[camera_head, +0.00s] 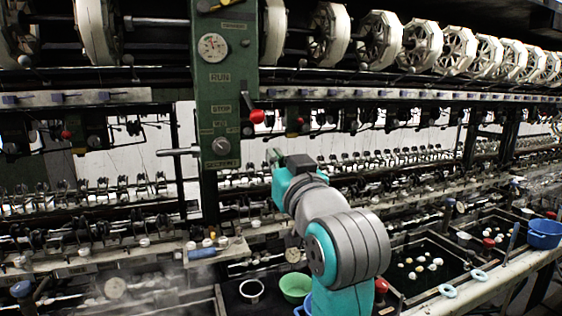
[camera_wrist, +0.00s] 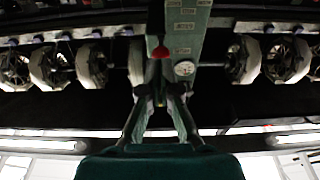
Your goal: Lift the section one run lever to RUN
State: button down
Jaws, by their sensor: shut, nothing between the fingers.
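The section one panel is a tall green post (camera_head: 222,130) with a gauge and RUN and STOP labels. Its run lever has a red knob (camera_head: 256,116) on the post's right edge, slanting down beside and slightly below the STOP label (camera_head: 221,109). My gripper (camera_head: 274,156) is below the knob and right of the post, apart from the knob in the picture. In the wrist view the red knob (camera_wrist: 160,52) hangs beside the panel (camera_wrist: 187,30), beyond my gripper's fingertips (camera_wrist: 160,94). The gripper is shut and empty; its tips are dark and hard to make out.
White reels (camera_head: 380,40) line the top. Below are basins with a green bowl (camera_head: 296,287) and a blue bowl (camera_head: 544,233).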

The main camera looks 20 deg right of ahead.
aim_at(258, 110)
jog(key=w+r, duration=0.2)
jog(key=w, duration=0.9)
jog(key=shift+w+r, duration=0.15)
jog(key=shift+w, duration=0.25)
jog(key=shift+r, duration=0.1)
jog(key=shift+r, duration=0.4)
jog(key=shift+r, duration=0.1)
jog(key=shift+s+r, duration=0.25)
jog(key=shift+r, duration=0.6)
jog(key=shift+s+r, duration=0.25)
jog(key=shift+r, duration=0.75)
jog(key=shift+w+r, duration=0.1)
jog(key=shift+r, duration=1)
jog(key=shift+f, duration=0.75)
jog(key=s+f, duration=0.3)
jog(key=s, duration=1.2)
jog(key=shift+s, duration=0.35)
